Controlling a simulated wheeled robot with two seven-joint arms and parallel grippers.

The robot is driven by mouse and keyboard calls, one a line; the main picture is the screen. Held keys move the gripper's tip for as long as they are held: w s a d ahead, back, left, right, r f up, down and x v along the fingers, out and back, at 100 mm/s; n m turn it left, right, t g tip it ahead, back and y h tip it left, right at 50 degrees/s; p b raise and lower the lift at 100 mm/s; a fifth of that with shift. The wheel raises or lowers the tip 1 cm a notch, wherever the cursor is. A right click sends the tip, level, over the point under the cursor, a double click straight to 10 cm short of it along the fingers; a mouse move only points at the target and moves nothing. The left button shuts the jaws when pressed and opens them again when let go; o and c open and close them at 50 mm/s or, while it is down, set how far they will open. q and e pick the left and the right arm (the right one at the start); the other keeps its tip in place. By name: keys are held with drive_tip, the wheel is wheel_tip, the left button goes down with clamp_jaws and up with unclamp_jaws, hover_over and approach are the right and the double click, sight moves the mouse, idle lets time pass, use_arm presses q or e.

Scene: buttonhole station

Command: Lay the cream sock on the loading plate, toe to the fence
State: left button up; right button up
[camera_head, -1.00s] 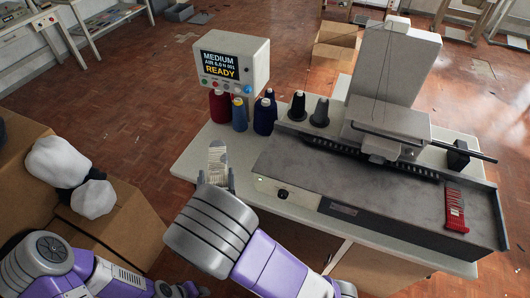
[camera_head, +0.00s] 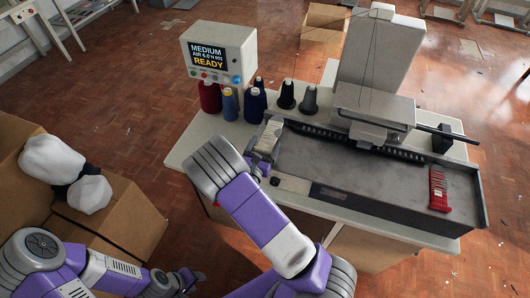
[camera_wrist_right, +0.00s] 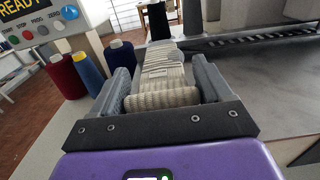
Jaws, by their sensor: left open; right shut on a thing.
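The cream sock (camera_head: 268,134) is ribbed and held in my right gripper (camera_head: 265,146). In the right wrist view the sock (camera_wrist_right: 165,75) lies lengthwise between the two grey fingers, its far end pointing away from me. The right gripper is shut on it at the left end of the machine's grey metal plate (camera_head: 370,175); I cannot tell whether the sock touches it. A dark ribbed strip (camera_head: 340,138) runs along the plate's back edge; I cannot tell whether this is the fence. My left gripper (camera_head: 190,280) is open and empty at the bottom left, away from the table.
A red slotted piece (camera_head: 438,190) lies at the plate's right end. Thread cones, including a red one (camera_head: 209,97), stand behind the sock. The display (camera_head: 218,55) reads MEDIUM, READY. White bundles (camera_head: 52,160) sit on cardboard boxes (camera_head: 125,215) at left. Most of the plate is clear.

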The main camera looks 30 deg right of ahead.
drive_tip(key=shift+f+b, duration=0.4)
drive_tip(key=shift+f, duration=1.4)
drive_tip(key=shift+f, duration=0.2)
drive_tip(key=o, duration=1)
drive_tip(key=shift+c, duration=0.2)
drive_tip(key=shift+r, duration=0.2)
drive_tip(key=shift+s+a, duration=0.1)
drive_tip(key=shift+a, duration=0.1)
drive_tip(key=v, duration=1.1)
drive_tip(key=shift+s, duration=0.25)
